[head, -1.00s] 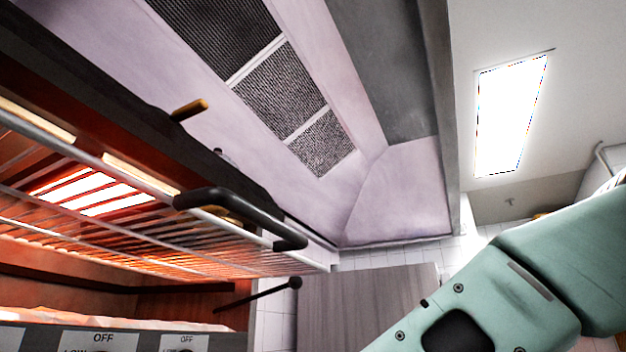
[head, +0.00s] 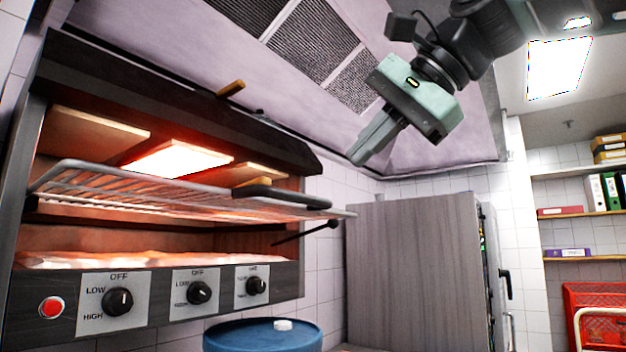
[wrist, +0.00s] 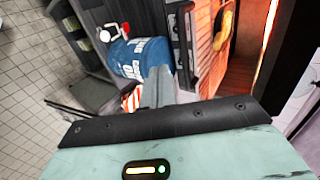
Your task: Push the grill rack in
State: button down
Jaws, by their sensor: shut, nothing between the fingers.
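The grill rack (head: 160,190) is a wire shelf with a black handle (head: 285,196) along its front. In the head view it sticks out of the glowing grill (head: 60,235), between the upper heaters and the lower floor. My gripper (head: 362,152) is shut and empty, above and to the right of the rack handle, apart from it, pointing down and left. In the wrist view my gripper (wrist: 158,82) shows its fingers together, with the grill's lit opening (wrist: 240,50) to the right. I cannot make out the rack clearly there.
A blue drum (head: 265,336) stands below the grill; it also shows in the wrist view (wrist: 140,58). A grey wood-look cabinet (head: 410,270) is right of the grill. A black rod with a knob (head: 305,232) juts out at the grill's right side. A vent hood hangs above.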

jog(key=w+a+f+p, duration=0.3)
jog(key=w+a, duration=0.3)
jog(key=a, duration=0.2)
jog(key=shift+f+p, duration=0.35)
jog(key=shift+f, duration=0.05)
